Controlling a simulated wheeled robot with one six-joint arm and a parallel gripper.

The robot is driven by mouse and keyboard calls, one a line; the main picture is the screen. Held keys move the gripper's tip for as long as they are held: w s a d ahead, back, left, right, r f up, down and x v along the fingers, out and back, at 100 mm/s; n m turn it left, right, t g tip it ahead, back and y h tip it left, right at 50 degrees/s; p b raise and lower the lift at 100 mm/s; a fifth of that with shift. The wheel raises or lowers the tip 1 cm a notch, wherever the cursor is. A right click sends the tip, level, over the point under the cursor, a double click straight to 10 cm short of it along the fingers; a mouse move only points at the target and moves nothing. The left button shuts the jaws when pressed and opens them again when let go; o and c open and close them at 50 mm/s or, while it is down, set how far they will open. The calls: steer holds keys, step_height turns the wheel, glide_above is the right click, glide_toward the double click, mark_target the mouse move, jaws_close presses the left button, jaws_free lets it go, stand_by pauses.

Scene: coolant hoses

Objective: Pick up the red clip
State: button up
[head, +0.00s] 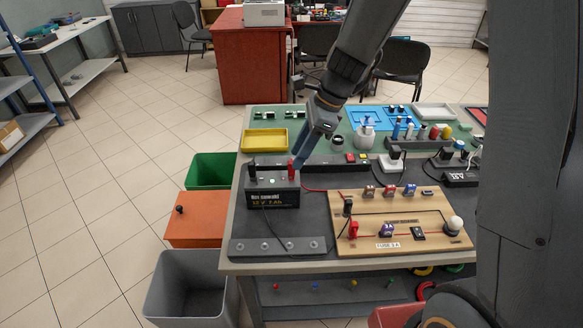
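A small red clip-like piece (291,169) stands upright on the top right of the black battery box (273,198), which has a lit yellow display. A second red piece (353,230) stands at the front left of the wooden circuit board (400,245); I cannot tell for certain which of the two is the red clip. My gripper (299,163) points down and left, with its blue-grey fingers right beside the red piece on the battery. Contact and finger gap cannot be made out from this angle.
A black clip (252,171) stands at the battery's left. A red wire (316,189) runs right from the battery, and a thin black wire lies in front. A yellow tray (264,140) is behind.

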mark_target(291, 162)
steer(key=shift+a+p+x, duration=0.25)
steer(key=shift+p+x, duration=0.25)
steer(key=shift+x, duration=1.65)
steer(key=shift+s+r, duration=0.1)
steer(key=shift+r, duration=0.05)
jaws_close()
steer(key=shift+r, duration=0.15)
step_height(291, 162, up, 10)
steer(key=shift+f+b, duration=0.2)
steer(key=shift+b, duration=0.55)
steer(key=shift+r+p, duration=1.6)
steer(key=shift+p, duration=0.2)
